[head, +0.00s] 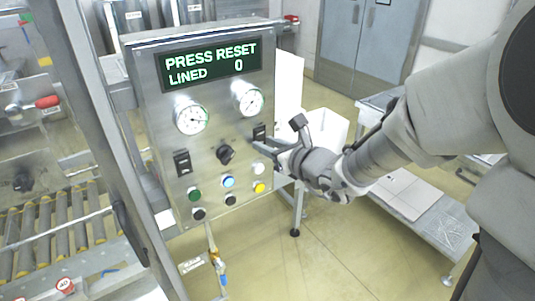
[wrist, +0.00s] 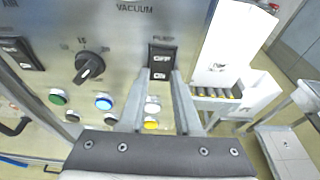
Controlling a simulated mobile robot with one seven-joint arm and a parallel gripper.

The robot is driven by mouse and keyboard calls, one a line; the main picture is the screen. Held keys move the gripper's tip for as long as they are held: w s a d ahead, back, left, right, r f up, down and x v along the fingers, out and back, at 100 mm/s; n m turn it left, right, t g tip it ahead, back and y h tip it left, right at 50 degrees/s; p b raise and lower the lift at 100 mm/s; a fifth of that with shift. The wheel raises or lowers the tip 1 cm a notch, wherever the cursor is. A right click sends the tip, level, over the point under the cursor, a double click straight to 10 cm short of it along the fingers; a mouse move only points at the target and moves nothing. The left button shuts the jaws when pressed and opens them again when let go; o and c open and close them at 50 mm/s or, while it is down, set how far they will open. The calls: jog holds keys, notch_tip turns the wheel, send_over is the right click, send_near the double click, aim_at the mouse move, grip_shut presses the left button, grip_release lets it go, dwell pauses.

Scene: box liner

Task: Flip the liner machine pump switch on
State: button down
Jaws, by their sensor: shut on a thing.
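The pump switch (wrist: 161,62) is a black rocker on the steel panel, under the label PUMP in the wrist view. OFF is on its upper half and ON lower down. It also shows in the head view (head: 260,132), right of the black rotary knob. My gripper (wrist: 158,82) reaches the panel from the right in the head view (head: 262,145). Its two fingers lie along the sides of the switch's lower part, shut on it. Which way the rocker is tipped is hard to tell. The liner machine display (head: 212,65) reads PRESS RESET and LINED 0.
Close by are the rotary knob (head: 226,154), a second black rocker (head: 182,162), two gauges (head: 190,118) and several coloured buttons (head: 228,182). A roller conveyor (head: 50,240) is at the left. A steel table (head: 425,225) is at the right, with open floor between.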

jog(key=shift+f+t+y+b, duration=0.35)
jog(key=shift+t+b, duration=0.15)
jog(key=shift+b, duration=1.4)
jog(key=shift+r+b, duration=0.25)
jog(key=shift+b, duration=0.1)
jog(key=c, duration=0.6)
grip_release()
